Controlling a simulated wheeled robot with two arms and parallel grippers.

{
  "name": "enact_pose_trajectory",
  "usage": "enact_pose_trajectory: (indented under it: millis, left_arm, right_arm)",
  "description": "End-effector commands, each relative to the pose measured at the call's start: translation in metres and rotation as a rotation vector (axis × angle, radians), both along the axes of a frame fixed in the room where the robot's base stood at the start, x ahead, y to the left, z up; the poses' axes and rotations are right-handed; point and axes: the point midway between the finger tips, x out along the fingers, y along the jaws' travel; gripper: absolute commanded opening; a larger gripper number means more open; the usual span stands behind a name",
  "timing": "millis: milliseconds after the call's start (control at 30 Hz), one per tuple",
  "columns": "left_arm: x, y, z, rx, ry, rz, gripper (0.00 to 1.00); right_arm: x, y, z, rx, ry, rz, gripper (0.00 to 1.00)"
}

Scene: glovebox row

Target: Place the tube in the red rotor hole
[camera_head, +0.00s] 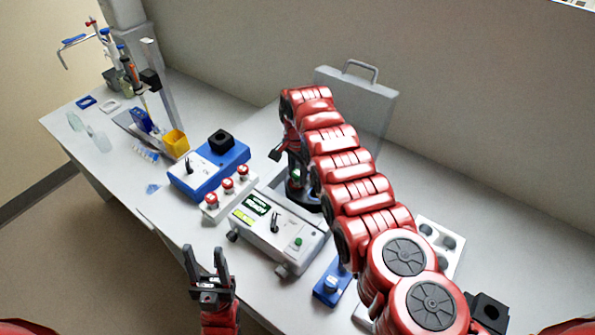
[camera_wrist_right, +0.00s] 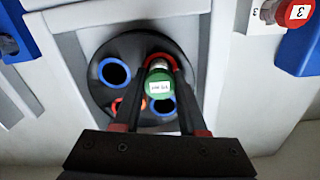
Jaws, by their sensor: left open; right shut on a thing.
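The tube (camera_wrist_right: 160,90) has a green cap with a white label. It is between the fingers of my right gripper (camera_wrist_right: 160,78), which is shut on it. In the right wrist view its far end overlaps the red-ringed hole (camera_wrist_right: 174,60) of the dark round rotor (camera_wrist_right: 100,92). I cannot tell how deep, if at all, the tube sits in that hole. In the head view my right gripper (camera_head: 285,148) is above the rotor (camera_head: 303,202), partly hidden by my arm. My left gripper (camera_head: 209,268) is open and empty in front of the bench.
The rotor also has blue-ringed holes (camera_wrist_right: 114,71) and an orange one (camera_wrist_right: 116,104). The centrifuge lid (camera_head: 385,100) stands raised behind. A blue device (camera_head: 228,160), red-capped knobs (camera_head: 228,186) and a control box (camera_head: 270,230) stand to the left. A white rack (camera_head: 437,240) is at right.

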Motion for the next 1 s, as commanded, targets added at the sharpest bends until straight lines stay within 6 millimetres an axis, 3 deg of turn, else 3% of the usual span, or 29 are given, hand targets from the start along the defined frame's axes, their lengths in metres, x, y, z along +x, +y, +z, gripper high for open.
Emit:
enact_pose_trajectory:
  millis: [367,400,567,1000]
  left_arm:
    - [0.0,0.0,-0.005,0.0,0.0,0.0,0.5]
    - [0.0,0.0,-0.005,0.0,0.0,0.0,0.5]
    - [0.0,0.0,-0.0037,0.0,0.0,0.0,0.5]
    - [0.0,0.0,0.0018,0.0,0.0,0.0,0.5]
  right_arm:
    - [0.0003,0.0003,-0.0056,0.001,-0.001,0.001,0.0]
    - [0.0003,0.0003,-0.0055,0.001,-0.001,0.001,0.43]
    - [0.0003,0.0003,-0.0041,0.001,-0.001,0.001,0.71]
    - [0.0004,0.0001,0.0021,0.001,-0.001,0.001,0.71]
